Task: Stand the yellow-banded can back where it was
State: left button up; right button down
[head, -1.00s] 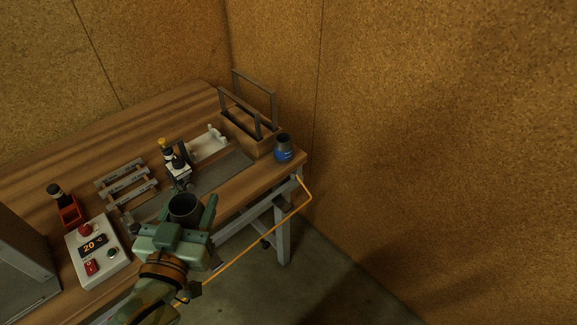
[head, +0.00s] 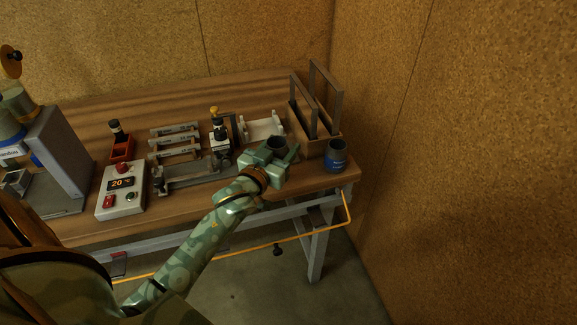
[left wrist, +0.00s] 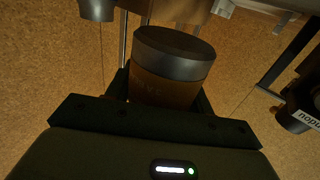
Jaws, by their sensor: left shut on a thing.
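My left gripper (head: 279,153) is shut on a dark-topped can (head: 276,143) near the right end of the bench. In the left wrist view the can (left wrist: 172,62) stands between the fingers, with a dark grey top and a brownish-yellow band below; its lower part is hidden. In the head view the gripper hides its band. I cannot tell whether its base touches the bench. A similar blue-banded can (head: 336,158) stands to the right, near the bench's right edge. My right gripper is not in view.
A white cradle (head: 262,128), a yellow-knobbed device (head: 219,132), a slatted rack (head: 174,141) and a control box reading 20 (head: 121,191) line the wooden bench (head: 255,90).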

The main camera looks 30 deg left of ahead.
pick_arm(q)
jog(key=shift+w+f+b, duration=0.4)
jog(key=shift+w+f, duration=0.5)
jog(key=shift+f, duration=0.2)
jog(key=f, duration=0.1)
jog(key=f+b, duration=0.2)
jog(key=shift+w+d+f, duration=0.1)
jog(key=shift+w+f, duration=0.15)
jog(key=shift+f, duration=0.15)
jog(key=shift+r, duration=0.15)
jog(key=o, duration=1.1)
jog(key=shift+c, duration=0.2)
